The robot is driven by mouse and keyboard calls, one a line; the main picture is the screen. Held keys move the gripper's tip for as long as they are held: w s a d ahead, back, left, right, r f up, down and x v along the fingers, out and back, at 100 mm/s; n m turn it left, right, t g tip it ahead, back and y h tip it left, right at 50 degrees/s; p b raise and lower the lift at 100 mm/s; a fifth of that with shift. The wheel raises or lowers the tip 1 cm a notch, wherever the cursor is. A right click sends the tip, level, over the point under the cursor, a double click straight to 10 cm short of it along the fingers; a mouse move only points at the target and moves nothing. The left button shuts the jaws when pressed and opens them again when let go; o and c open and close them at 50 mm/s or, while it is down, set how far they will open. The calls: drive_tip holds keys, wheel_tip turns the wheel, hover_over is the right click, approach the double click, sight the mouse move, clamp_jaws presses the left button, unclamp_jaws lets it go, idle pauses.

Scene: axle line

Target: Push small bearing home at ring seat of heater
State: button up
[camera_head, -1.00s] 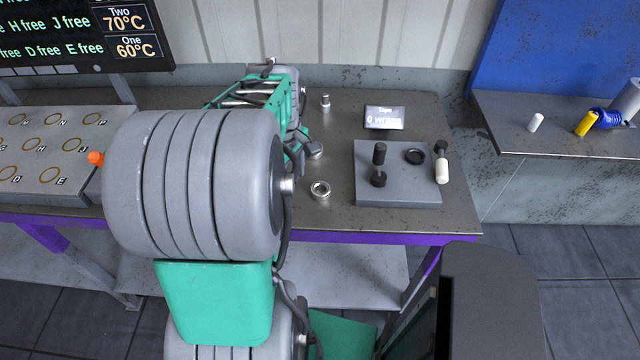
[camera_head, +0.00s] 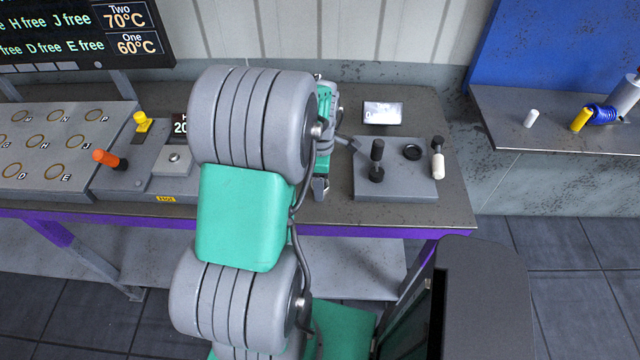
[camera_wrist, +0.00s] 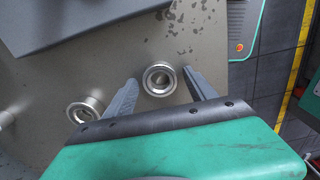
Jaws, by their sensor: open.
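My gripper (camera_wrist: 161,77) is open in the wrist view, with one finger on each side of a silver bearing ring (camera_wrist: 159,79). I see gaps beside the ring and cannot tell how high the fingers are above the table. A second silver ring (camera_wrist: 85,115) lies to the left, outside the fingers. I cannot tell for sure which ring is the small bearing. The heater (camera_head: 140,180) is the grey box in the head view, with an orange-knobbed lever, a yellow knob and a round silver seat (camera_head: 174,157) on top. My arm hides both rings and part of the heater's display there.
A grey block (camera_head: 395,185) with black posts, a white-handled tool and a dark ring stands to the right. A small display (camera_head: 383,113) stands behind it. A board with lettered ring places (camera_head: 50,175) is at the left. A side shelf (camera_head: 550,145) holds small cylinders.

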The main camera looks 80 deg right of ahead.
drive_tip(key=shift+c, duration=0.4)
clamp_jaws()
